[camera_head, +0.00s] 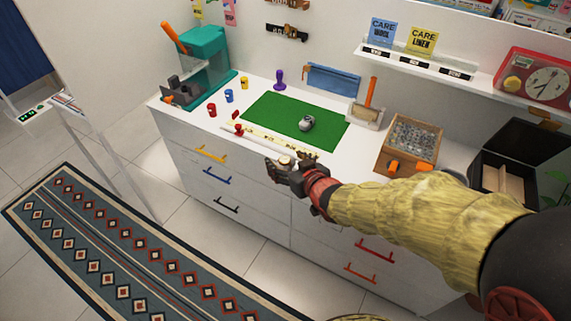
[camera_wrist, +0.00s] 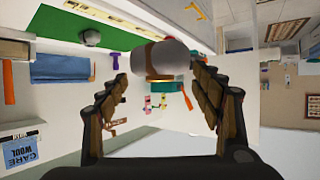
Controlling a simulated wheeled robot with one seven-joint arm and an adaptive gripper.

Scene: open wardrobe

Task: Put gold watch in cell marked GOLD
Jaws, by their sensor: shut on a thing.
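My gripper (camera_head: 284,164) is held out in front of the white dresser's front edge, above the floor side. It is shut on the gold watch (camera_head: 285,160), which looks small and pale there. In the wrist view the watch (camera_wrist: 165,62) shows between the fingers as a rounded grey-white body with a brown band and a gold edge. Another watch-like thing, silver-white (camera_head: 306,123), lies on the green mat (camera_head: 270,118). No cell marked GOLD can be read. An open black box (camera_head: 490,178) with light dividers stands at the right end of the dresser top.
A wooden tray of grey bits (camera_head: 410,138) stands left of the black box. A teal machine (camera_head: 205,50) is at the far left, with small coloured cups (camera_head: 229,96) beside it. A wall shelf (camera_head: 430,65) holds cards and a red clock (camera_head: 537,80).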

